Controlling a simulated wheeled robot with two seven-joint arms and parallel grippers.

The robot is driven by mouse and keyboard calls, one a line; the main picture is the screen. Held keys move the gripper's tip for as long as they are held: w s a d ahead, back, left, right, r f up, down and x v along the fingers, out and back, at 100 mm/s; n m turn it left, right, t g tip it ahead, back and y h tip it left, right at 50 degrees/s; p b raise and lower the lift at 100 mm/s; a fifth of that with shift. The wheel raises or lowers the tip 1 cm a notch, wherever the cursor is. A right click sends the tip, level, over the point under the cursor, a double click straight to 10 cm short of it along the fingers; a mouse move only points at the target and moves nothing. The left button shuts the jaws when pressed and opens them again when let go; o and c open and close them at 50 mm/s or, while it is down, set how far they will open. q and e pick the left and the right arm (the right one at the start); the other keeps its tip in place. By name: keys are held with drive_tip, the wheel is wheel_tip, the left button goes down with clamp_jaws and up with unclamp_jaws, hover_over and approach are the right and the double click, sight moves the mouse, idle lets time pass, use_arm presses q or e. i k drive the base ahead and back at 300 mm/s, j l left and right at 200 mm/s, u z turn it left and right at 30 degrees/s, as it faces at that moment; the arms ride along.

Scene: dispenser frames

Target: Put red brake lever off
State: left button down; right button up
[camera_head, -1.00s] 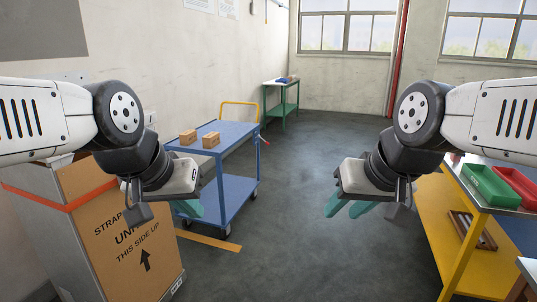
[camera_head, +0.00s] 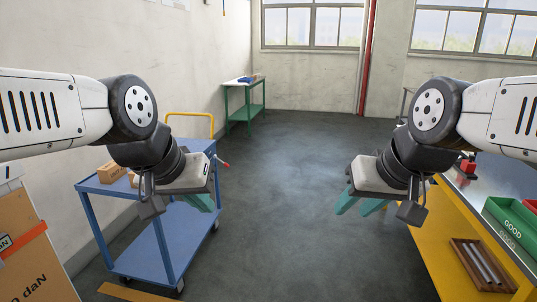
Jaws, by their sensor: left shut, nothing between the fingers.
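A red-tipped lever (camera_head: 223,164) sticks out at the right side of the blue cart (camera_head: 134,192), near its far end by the yellow handle. My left gripper (camera_head: 203,204) is shut and empty, in front of the cart's right part and hiding some of it. The lever shows just above and right of the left wrist, apart from the gripper in the picture. My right gripper (camera_head: 358,207) is open and empty over the floor, left of the yellow workbench.
Cardboard boxes (camera_head: 112,172) sit on the cart. A large strapped carton (camera_head: 32,262) stands at lower left. The yellow workbench (camera_head: 448,245) with green bins (camera_head: 510,222) is at right. A green table (camera_head: 245,103) is at the back. The middle floor is clear.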

sight(215, 156)
drive_tip(key=i+l+u, duration=0.1)
drive_tip(key=i+u, duration=0.15)
drive_tip(key=i, duration=0.35)
drive_tip(key=i+l+u, duration=0.2)
drive_tip(key=i, duration=0.4)
drive_tip(key=i+l+u, duration=0.25)
drive_tip(key=i, duration=0.3)
drive_tip(key=i+l+u, duration=0.2)
drive_tip(key=i+l, duration=0.2)
drive_tip(key=i, duration=0.15)
drive_tip(key=i+l, duration=0.15)
drive_tip(key=i, duration=0.35)
